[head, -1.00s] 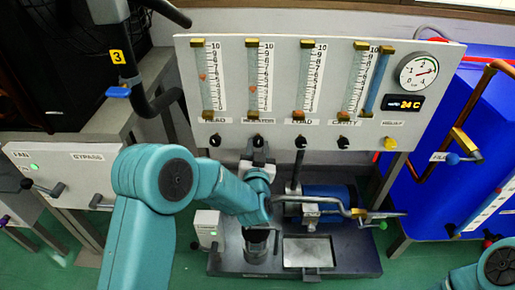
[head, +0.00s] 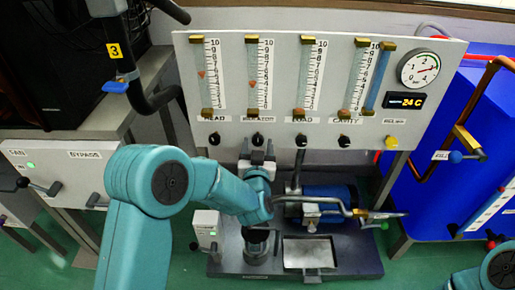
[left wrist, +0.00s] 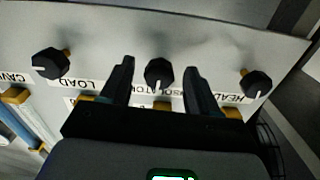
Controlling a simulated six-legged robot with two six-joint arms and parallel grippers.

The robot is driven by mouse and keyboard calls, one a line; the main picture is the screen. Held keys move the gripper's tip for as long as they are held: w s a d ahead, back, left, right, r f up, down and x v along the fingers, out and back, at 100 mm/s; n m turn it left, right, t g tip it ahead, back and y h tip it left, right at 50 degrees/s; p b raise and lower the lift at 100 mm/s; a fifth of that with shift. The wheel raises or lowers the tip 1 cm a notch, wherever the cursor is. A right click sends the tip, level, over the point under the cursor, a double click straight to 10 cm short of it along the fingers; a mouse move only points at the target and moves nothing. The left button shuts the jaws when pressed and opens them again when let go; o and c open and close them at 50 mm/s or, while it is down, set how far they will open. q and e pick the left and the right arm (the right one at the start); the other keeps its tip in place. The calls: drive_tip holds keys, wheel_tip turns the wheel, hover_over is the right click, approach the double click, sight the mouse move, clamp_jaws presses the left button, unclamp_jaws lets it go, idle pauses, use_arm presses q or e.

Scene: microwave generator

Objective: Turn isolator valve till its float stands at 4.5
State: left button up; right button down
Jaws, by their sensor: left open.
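The isolator valve is a black knob (head: 257,140) with a white mark, under the label ISOLATOR on the white panel. In the left wrist view the knob (left wrist: 159,72) sits between my left gripper's two fingers, with a visible gap on both sides. My left gripper (head: 258,157) is open, just below and in front of the knob in the head view. My right gripper is out of view.
The head knob (left wrist: 256,83) and load knob (left wrist: 52,63) flank the isolator knob. Cavity knob (head: 343,141) and a yellow knob (head: 391,143) are further right. A pipe with a lever (head: 340,207) and a blue cylinder (head: 328,195) lie below the panel.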

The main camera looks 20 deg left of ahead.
use_arm(q)
drive_tip(key=p+v, duration=0.2)
drive_tip(key=v, duration=1.4)
drive_tip(key=shift+s, duration=0.2)
drive_tip(key=s+a+f+n+g, duration=0.1)
drive_tip(key=a+f+g, duration=0.25)
drive_tip(key=f, duration=0.35)
drive_tip(key=s+a+f+g, duration=0.1)
drive_tip(key=a+f+g, duration=0.1)
drive_tip(key=a+f, duration=0.45)
drive_tip(key=s+d+f+g+h, duration=0.2)
drive_tip(key=s+f, duration=0.1)
drive_tip(key=f, duration=0.2)
drive_tip(key=s+d+f+g+h, duration=0.2)
drive_tip(key=d+f, duration=0.1)
drive_tip(key=f, duration=0.2)
drive_tip(key=s+d+f+m+g+h, duration=0.1)
drive_tip(key=s+d+f+g+h, duration=0.15)
drive_tip(key=s, duration=0.35)
drive_tip(key=s+d+f+g+h, duration=0.2)
drive_tip(key=s+d+g, duration=0.2)
drive_tip(key=s, duration=0.1)
wheel_tip(320, 180, up, 28)
drive_tip(key=s+g+p, duration=0.1)
drive_tip(key=p, duration=2.7)
drive_tip(key=shift+s+d, duration=0.35)
